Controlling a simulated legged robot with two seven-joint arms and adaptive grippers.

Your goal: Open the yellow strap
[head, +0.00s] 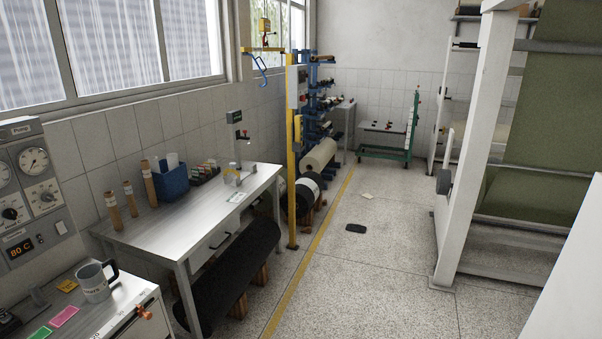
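I cannot make out a yellow strap for certain. A yellow post (291,170) stands beyond the white table and carries a yellow arm with a hoist (264,27) and a blue hook (261,68). A small yellow piece (298,131) hangs on the post below a grey box; it is too small to tell what it is. Neither of my grippers is in view.
A white table (190,213) and a cabinet with a grey mug (94,283) line the left side. A dark roll (235,275) lies under the table. A white frame (472,150) with green sheet stands right. The speckled floor between is mostly clear, with a dark pad (356,228).

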